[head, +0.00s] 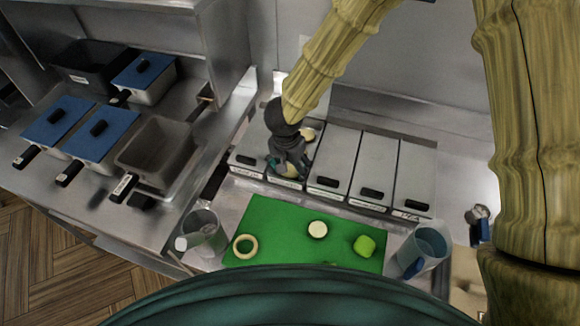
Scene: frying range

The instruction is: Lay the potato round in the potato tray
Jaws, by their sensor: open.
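My gripper (288,165) points down over an open compartment in the row of lidded trays at the back of the counter, with its fingers spread. A pale yellowish round (290,173) shows between and just below the fingers, partly hidden by them; I cannot tell whether it touches them. Another pale piece (307,134) shows behind the gripper in the same compartment. A pale round slice (318,229) with a darker rim lies on the green board. The tray labels are too small to read, so I cannot tell which is the potato tray.
The green board (285,215) also carries a pale ring (245,246) and a green piece (364,245). Clear containers stand at its left (203,235) and right (424,250). Grey lids (335,155) cover neighbouring trays. Blue-lidded pans (100,135) and an empty bin (157,150) are left.

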